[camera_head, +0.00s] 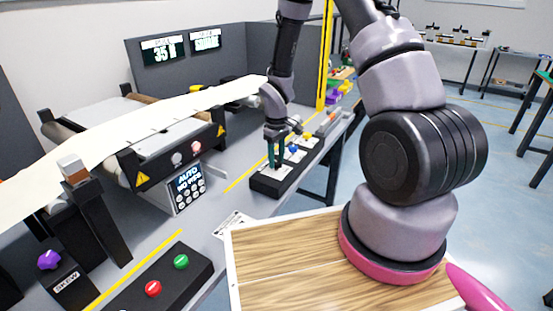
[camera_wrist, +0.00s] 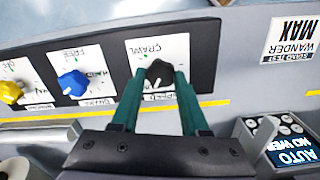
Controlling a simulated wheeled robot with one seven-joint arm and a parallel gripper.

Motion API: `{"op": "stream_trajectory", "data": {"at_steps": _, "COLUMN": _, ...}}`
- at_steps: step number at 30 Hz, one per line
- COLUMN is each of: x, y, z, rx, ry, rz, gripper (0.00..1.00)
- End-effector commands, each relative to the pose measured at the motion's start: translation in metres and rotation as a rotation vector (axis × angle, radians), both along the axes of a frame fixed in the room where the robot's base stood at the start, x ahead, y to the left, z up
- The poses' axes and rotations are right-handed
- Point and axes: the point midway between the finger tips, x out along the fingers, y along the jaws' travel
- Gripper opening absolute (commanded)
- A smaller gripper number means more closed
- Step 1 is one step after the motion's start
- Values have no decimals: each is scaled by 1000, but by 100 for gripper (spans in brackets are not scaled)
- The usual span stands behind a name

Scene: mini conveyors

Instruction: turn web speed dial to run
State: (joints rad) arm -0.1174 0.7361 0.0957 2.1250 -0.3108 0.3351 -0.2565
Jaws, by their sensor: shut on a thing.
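My gripper (camera_head: 276,158) reaches down to a black control box (camera_head: 263,183) on the bench. In the wrist view its two green fingers (camera_wrist: 160,75) are shut on a small black dial (camera_wrist: 159,70), one finger on each side. The dial sits on a white label plate (camera_wrist: 150,50) marked CRAWL at one side; the wording at the other side is partly hidden by the fingers. A thin pale mark shows on the dial, but its exact heading is hard to tell. In the head view the gripper hides the dial.
A blue dial (camera_wrist: 72,83) and a yellow dial (camera_wrist: 11,92) sit on the same box, beside the black one. The conveyor with its white web (camera_head: 150,110) and keypad (camera_head: 187,188) stands left. A box with red and green buttons (camera_head: 165,275) lies in front.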

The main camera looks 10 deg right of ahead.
Motion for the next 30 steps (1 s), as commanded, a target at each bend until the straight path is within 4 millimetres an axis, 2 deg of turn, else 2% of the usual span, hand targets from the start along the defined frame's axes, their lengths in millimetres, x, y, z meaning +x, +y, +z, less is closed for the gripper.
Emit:
{"op": "stream_trajectory", "data": {"at_steps": 2, "x": 1, "y": 0, "z": 1, "rx": 0, "ry": -4, "rz": -1, "gripper": 0}}
{"op": "stream_trajectory", "data": {"at_steps": 3, "x": 1, "y": 0, "z": 1, "rx": 0, "ry": -4, "rz": -1, "gripper": 48}}
{"op": "stream_trajectory", "data": {"at_steps": 5, "x": 1, "y": 0, "z": 1, "rx": 1, "ry": -3, "rz": -1, "gripper": 71}}
{"op": "stream_trajectory", "data": {"at_steps": 6, "x": 1, "y": 0, "z": 1, "rx": 0, "ry": -2, "rz": -1, "gripper": 75}}
{"op": "stream_trajectory", "data": {"at_steps": 17, "x": 1, "y": 0, "z": 5, "rx": 0, "ry": -2, "rz": -2, "gripper": 75}}
{"op": "stream_trajectory", "data": {"at_steps": 20, "x": 2, "y": 0, "z": 18, "rx": 1, "ry": -4, "rz": -3, "gripper": 75}}
{"op": "stream_trajectory", "data": {"at_steps": 30, "x": 1, "y": 0, "z": 84, "rx": 1, "ry": -5, "rz": -3, "gripper": 75}}
